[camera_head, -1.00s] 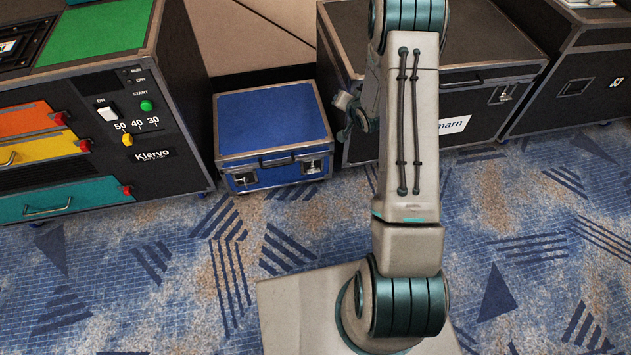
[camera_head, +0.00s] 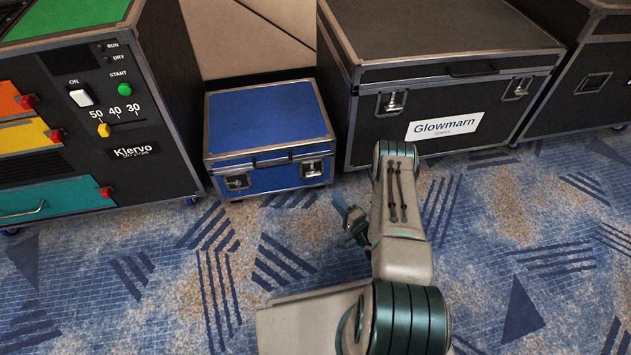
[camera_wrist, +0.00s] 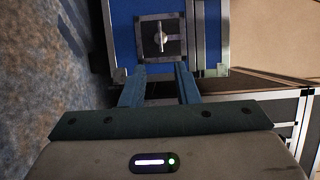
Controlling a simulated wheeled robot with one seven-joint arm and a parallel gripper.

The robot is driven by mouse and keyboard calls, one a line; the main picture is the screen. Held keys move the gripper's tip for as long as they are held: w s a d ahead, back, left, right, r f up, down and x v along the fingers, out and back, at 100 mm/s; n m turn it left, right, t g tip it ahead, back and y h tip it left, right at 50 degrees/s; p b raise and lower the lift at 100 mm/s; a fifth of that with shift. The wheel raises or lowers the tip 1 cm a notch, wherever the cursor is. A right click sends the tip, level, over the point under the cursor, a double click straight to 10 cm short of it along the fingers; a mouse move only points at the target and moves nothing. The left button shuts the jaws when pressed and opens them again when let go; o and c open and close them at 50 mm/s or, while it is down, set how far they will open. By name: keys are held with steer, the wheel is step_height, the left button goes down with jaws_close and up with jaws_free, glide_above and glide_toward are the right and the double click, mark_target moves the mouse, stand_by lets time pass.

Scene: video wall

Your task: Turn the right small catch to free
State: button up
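The small blue case (camera_head: 268,122) stands on the carpet with its lid down. Its front carries two metal catches, a left one (camera_head: 237,182) and the right small catch (camera_head: 312,168). In the wrist view the right catch (camera_wrist: 160,40) is a square plate with a raised silver turn-piece, just beyond my fingertips. My gripper (camera_wrist: 160,72) is open, with its two blue fingers apart and nothing between them. In the head view my gripper (camera_head: 343,208) is low in front of the case, to the right of the catch. I see no contact with the catch.
A large black Glowmarn case (camera_head: 430,120) stands close to the right of the blue case, with another black case (camera_head: 585,85) farther right. The Klervo console (camera_head: 130,152) with coloured drawers stands to the left. The carpet (camera_head: 190,290) in front is clear.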

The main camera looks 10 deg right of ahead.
mark_target(313, 173)
steer(key=b+x, duration=0.5)
steer(key=x, duration=0.8)
steer(key=shift+w, duration=0.3)
jaws_close()
